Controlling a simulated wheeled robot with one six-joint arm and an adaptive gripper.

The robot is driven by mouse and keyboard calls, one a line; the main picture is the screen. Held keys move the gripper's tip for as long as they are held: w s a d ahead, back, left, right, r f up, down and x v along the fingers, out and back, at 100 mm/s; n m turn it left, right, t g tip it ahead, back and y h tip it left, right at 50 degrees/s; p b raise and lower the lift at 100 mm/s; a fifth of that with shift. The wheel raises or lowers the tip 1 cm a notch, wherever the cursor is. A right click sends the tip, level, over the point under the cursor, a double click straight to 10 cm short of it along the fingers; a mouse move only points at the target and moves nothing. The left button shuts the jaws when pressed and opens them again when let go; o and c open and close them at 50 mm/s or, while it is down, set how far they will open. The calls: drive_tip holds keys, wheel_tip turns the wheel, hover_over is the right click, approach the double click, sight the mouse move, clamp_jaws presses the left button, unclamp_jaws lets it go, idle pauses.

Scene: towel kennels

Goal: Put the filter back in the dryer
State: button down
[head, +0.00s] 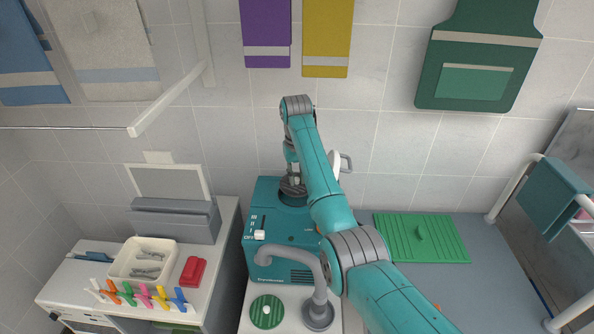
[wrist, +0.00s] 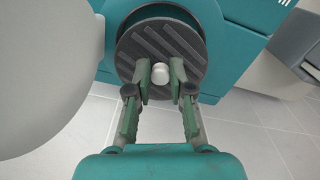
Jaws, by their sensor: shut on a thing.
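The filter (wrist: 160,40) is a dark grey ribbed disc with a white knob (wrist: 161,80). My gripper (wrist: 161,74) is shut on the knob, one finger on each side. The disc is at the round dark opening in the dryer's top; I cannot tell whether it is seated or just above. In the head view my gripper (head: 291,178) is over the dryer's top, with the filter (head: 292,186) below it.
A grey bent pipe (head: 300,258) stands before the dryer, beside a green striped disc (head: 267,312). A cream tray (head: 142,262), red object (head: 193,271) and coloured pegs (head: 145,297) lie left. A green ribbed mat (head: 410,240) lies right. A pale rounded shape (wrist: 50,75) is close at left in the wrist view.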

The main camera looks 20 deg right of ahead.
drive_tip(key=shift+f, duration=2.6)
drive_tip(key=shift+f, duration=0.4)
drive_tip(key=c, duration=1)
unclamp_jaws()
drive_tip(key=shift+o, duration=0.2)
drive_tip(key=shift+r, duration=0.1)
wheel_tip(320, 180, up, 7)
drive_tip(key=shift+r, duration=0.15)
